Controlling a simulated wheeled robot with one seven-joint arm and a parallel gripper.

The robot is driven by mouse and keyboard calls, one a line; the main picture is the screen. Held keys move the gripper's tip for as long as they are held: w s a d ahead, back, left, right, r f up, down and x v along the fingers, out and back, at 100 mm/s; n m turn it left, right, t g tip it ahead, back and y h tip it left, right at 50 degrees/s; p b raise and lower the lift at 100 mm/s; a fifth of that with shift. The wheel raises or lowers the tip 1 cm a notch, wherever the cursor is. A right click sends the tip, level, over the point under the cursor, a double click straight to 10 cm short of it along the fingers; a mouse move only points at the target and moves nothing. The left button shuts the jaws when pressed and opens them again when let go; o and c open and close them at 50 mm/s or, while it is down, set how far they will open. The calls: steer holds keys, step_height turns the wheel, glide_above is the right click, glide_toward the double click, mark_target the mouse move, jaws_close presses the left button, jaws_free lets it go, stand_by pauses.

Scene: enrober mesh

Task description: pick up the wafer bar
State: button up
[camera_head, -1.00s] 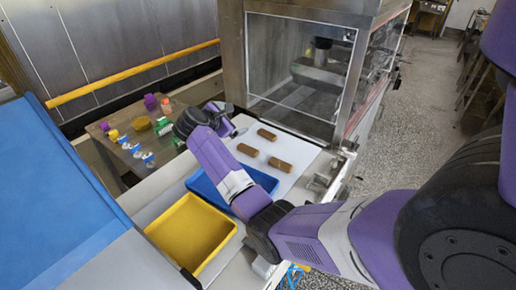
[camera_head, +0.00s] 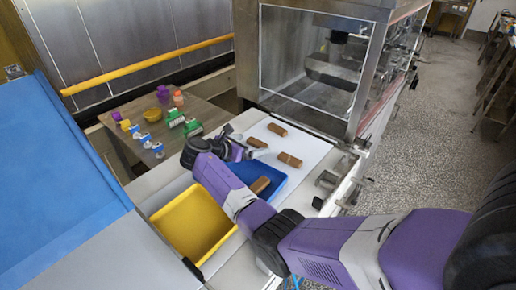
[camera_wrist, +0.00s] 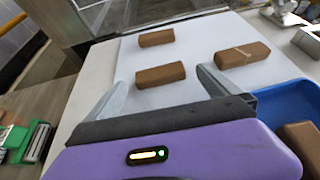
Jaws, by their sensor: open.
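Three brown bars lie apart on a white belt surface (camera_head: 313,146): a far one (camera_head: 277,129), a left one (camera_head: 257,143) and a right one (camera_head: 289,159). In the wrist view the far bar (camera_wrist: 156,38) and the left bar (camera_wrist: 160,74) look plain; the right bar (camera_wrist: 242,55) has a thin pale line across its top. I cannot tell for sure which is the wafer bar. My gripper (camera_head: 245,146) is open and empty above the near part of the surface. In the wrist view its fingers (camera_wrist: 160,88) spread on either side of the left bar, not touching it.
A blue tray (camera_head: 284,180) beside the belt holds another brown bar (camera_head: 260,184). A yellow tray (camera_head: 165,212) stands nearer. A glass-sided machine (camera_head: 310,65) rises behind the belt. A side table (camera_head: 185,98) at left holds several small coloured items.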

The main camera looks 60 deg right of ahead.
mark_target(257, 142)
steer(key=b+x, duration=0.2)
steer(key=x, duration=0.1)
steer(key=shift+d, duration=0.3)
steer(key=c, duration=1)
